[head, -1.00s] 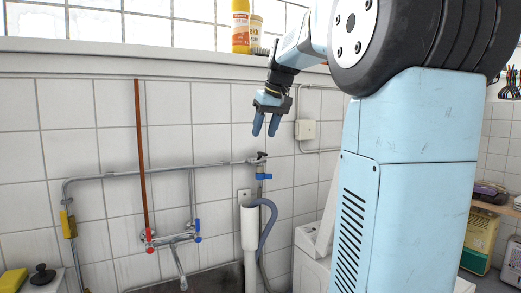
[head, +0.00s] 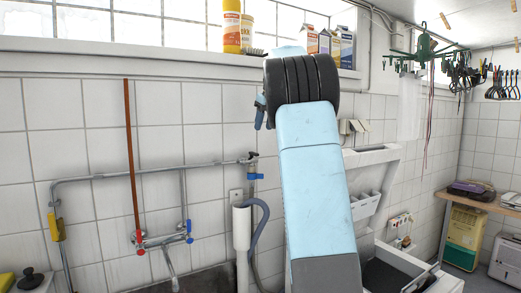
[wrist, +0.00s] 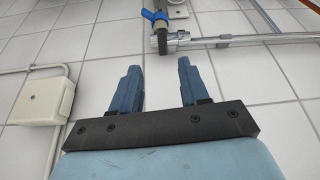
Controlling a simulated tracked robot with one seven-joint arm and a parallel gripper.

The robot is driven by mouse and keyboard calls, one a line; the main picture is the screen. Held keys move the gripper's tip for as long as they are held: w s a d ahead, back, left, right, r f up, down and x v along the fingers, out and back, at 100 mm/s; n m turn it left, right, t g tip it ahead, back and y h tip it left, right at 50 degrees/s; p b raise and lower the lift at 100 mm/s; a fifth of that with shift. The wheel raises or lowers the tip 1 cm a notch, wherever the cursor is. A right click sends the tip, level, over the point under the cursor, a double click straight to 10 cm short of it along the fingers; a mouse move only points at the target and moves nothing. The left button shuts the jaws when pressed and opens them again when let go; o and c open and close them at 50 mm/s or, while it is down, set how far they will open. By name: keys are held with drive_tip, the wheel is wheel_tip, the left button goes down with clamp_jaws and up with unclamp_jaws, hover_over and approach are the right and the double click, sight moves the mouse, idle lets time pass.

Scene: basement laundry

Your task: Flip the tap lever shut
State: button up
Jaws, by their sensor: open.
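A tap with a blue lever (head: 255,176) is on the wall at the end of the grey pipe, above a grey hose. The lever looks crosswise to the short vertical pipe, and a dark knob (head: 250,158) sits above it. In the wrist view the blue lever (wrist: 155,16) is at the top, beyond my fingertips and upside down. My gripper (wrist: 157,68) is open and empty, its two blue fingers apart and clear of the tap. In the head view only part of a finger (head: 260,113) shows, above the tap; my arm hides the rest.
The pipe (head: 150,171) runs left along the tiled wall. Bottles (head: 232,27) and cartons line the ledge.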

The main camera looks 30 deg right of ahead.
sight(254, 155)
drive_tip(key=x, duration=1.1)
clamp_jaws()
